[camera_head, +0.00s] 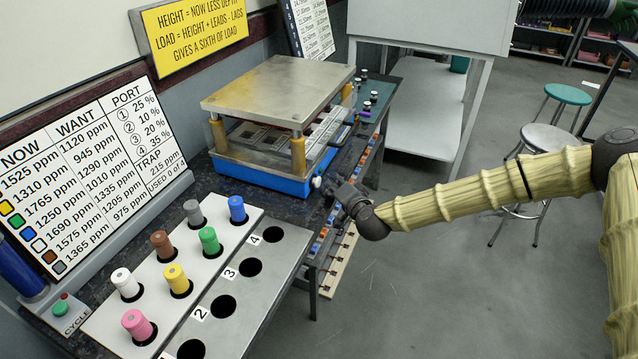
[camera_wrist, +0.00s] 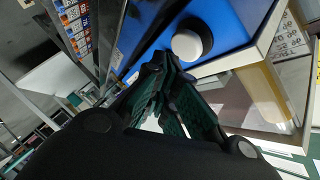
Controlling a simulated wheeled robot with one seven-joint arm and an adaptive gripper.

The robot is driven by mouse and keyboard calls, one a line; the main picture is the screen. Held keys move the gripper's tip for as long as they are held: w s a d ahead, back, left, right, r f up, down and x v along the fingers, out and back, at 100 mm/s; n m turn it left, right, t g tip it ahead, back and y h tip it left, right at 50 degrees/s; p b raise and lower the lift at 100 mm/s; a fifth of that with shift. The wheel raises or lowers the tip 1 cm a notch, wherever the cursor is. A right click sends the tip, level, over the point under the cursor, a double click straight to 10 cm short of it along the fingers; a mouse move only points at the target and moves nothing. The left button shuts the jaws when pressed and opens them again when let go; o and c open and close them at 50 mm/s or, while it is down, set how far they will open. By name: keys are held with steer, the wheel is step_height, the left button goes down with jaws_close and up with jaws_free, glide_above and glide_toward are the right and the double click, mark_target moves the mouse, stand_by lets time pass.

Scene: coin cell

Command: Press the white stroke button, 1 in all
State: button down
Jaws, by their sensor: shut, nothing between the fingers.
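The white stroke button (camera_head: 316,182) sits at the near right corner of the blue base of the press (camera_head: 272,172). In the wrist view the white round button (camera_wrist: 187,45) stands out from a dark collar on the blue face (camera_wrist: 232,22). My gripper (camera_head: 334,189) is just right of the button in the head view. In the wrist view its closed fingertips (camera_wrist: 163,62) are just left of and below the button, with nothing between them. I cannot tell whether they touch it. How far the button is pushed in cannot be told.
The press has a metal top plate (camera_head: 278,88) on brass posts. A rack with small coloured pieces (camera_head: 322,240) runs along the bench edge below my gripper. Coloured spools stand in a white tray (camera_head: 118,318) at the front left.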

steer(key=shift+a, duration=0.2)
steer(key=shift+w+a, duration=0.1)
steer(key=shift+a, duration=0.15)
steer(key=shift+w+a+b, duration=0.15)
steer(key=shift+a+b, duration=0.15)
steer(key=shift+a, duration=0.15)
stand_by(1.3)
steer(key=shift+d, duration=0.1)
steer(key=shift+s+d, duration=0.25)
steer(key=shift+d, duration=0.55)
steer(key=shift+d, duration=0.1)
steer(key=d, duration=0.1)
steer(key=s+d, duration=0.1)
steer(key=d, duration=0.2)
steer(key=shift+s+d+b, duration=0.3)
stand_by(0.8)
